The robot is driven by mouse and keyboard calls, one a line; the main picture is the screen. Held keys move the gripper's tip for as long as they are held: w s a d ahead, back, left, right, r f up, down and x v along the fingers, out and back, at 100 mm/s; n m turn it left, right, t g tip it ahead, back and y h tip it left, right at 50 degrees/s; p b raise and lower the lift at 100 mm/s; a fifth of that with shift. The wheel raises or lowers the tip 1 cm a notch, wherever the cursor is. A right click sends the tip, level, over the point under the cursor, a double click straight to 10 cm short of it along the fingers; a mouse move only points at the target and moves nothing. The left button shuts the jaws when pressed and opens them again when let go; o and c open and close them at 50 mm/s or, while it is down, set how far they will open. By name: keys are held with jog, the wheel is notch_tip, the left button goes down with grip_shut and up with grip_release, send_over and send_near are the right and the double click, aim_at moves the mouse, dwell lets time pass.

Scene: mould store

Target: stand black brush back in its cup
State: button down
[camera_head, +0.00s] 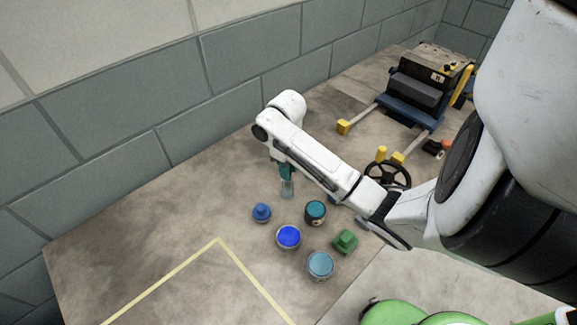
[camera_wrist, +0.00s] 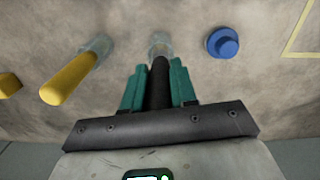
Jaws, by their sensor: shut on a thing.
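My gripper (camera_wrist: 158,80) has teal fingers and is shut on the black brush (camera_wrist: 160,85), whose dark handle runs between them. The brush's far end meets a clear cup (camera_wrist: 159,44) in the wrist view; I cannot tell whether it is inside the cup or just above it. In the head view my gripper (camera_head: 286,171) points down over the bench left of centre, and the clear cup (camera_head: 287,190) shows faintly right below it. The brush cannot be made out there.
A yellow-handled brush (camera_wrist: 68,78) leans in another clear cup (camera_wrist: 98,45). A blue knobbed piece (camera_head: 261,212) stands near my gripper, with paint pots (camera_head: 288,236) and a green piece (camera_head: 345,242) in front. A handwheel (camera_head: 388,175) and machine (camera_head: 425,88) stand right. The yellow-taped corner is clear.

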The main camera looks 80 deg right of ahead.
jog(key=shift+f, duration=0.35)
jog(key=c, duration=0.8)
grip_release()
notch_tip(320, 180, up, 11)
jog(key=p, duration=0.5)
jog(key=shift+w+f, duration=0.1)
jog(key=shift+w, duration=0.05)
